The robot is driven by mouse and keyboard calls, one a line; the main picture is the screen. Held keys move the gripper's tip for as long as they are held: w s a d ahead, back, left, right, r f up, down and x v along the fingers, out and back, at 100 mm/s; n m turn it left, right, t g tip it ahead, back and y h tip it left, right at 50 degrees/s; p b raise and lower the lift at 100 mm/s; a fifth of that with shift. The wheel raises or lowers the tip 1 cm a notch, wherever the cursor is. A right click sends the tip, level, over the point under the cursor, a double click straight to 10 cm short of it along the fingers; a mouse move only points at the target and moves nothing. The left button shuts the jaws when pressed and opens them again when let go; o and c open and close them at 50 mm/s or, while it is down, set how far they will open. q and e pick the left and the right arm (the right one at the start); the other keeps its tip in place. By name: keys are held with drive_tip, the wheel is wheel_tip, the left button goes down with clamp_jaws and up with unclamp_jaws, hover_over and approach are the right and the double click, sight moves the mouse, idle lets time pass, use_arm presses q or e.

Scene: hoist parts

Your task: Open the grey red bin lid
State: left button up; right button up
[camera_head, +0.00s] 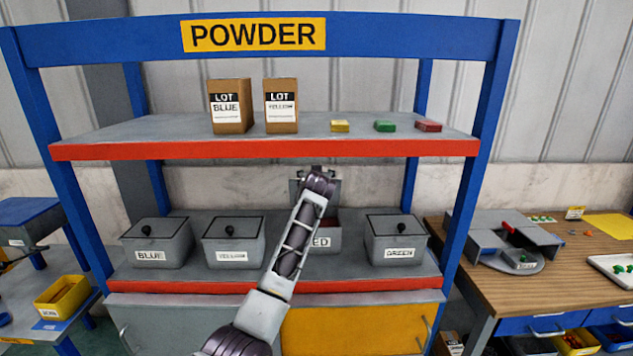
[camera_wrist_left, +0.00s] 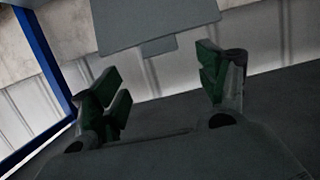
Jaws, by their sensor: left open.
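The grey bin labelled RED (camera_head: 326,242) stands on the lower shelf, partly covered by my left arm. A dark red inside shows at its top right, so its mouth is at least partly uncovered. In the left wrist view, a flat grey panel (camera_wrist_left: 155,25) with a small tab at its lower edge shows beyond my fingers; it looks like the lid, but I cannot be sure. My left gripper (camera_wrist_left: 160,75) is open with nothing between its green-padded fingers, apart from the panel. In the head view its fingers are hidden behind the arm, above the bin's back.
Closed grey bins with black knobs stand alongside: BLUE (camera_head: 158,243), YELLOW (camera_head: 233,240) and GREEN (camera_head: 395,240). The upper shelf (camera_head: 265,149) is overhead, holding two cardboard boxes (camera_head: 230,106) and small coloured blocks. A wooden table (camera_head: 500,285) stands at right.

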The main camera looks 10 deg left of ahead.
use_arm(q)
drive_tip(key=v, duration=0.7)
drive_tip(key=shift+s, duration=0.25)
drive_tip(key=shift+d, duration=0.1)
